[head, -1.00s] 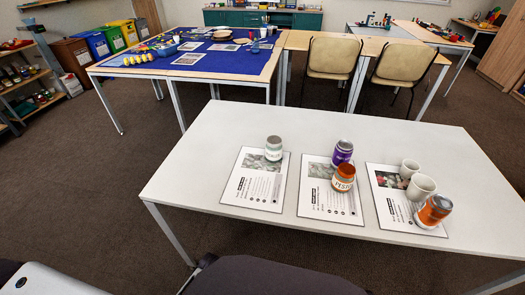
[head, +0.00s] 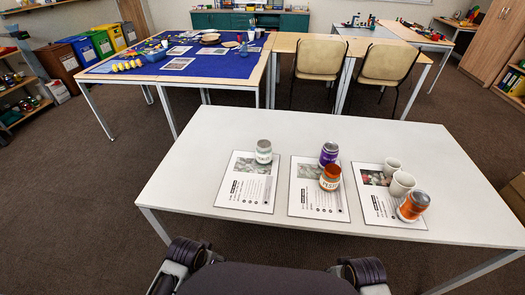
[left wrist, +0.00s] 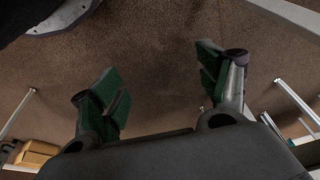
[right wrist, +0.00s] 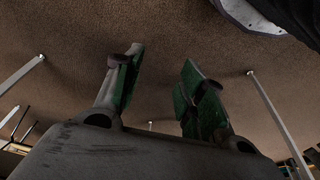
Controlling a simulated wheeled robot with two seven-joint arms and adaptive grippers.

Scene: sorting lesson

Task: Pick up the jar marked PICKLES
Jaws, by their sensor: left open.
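Several jars stand on the white table in the head view. A pale jar with a grey-green lid (head: 264,151) is on the left sheet; its label is too small to read. A purple jar (head: 329,153) stands behind an orange jar (head: 330,177) at the middle sheet; the orange one seems to read PESTO. Another orange jar with a grey lid (head: 413,206) is at the right sheet. I cannot tell which is marked PICKLES. My left gripper (left wrist: 163,88) and right gripper (right wrist: 158,82) are open and empty over the floor, apart from the jars.

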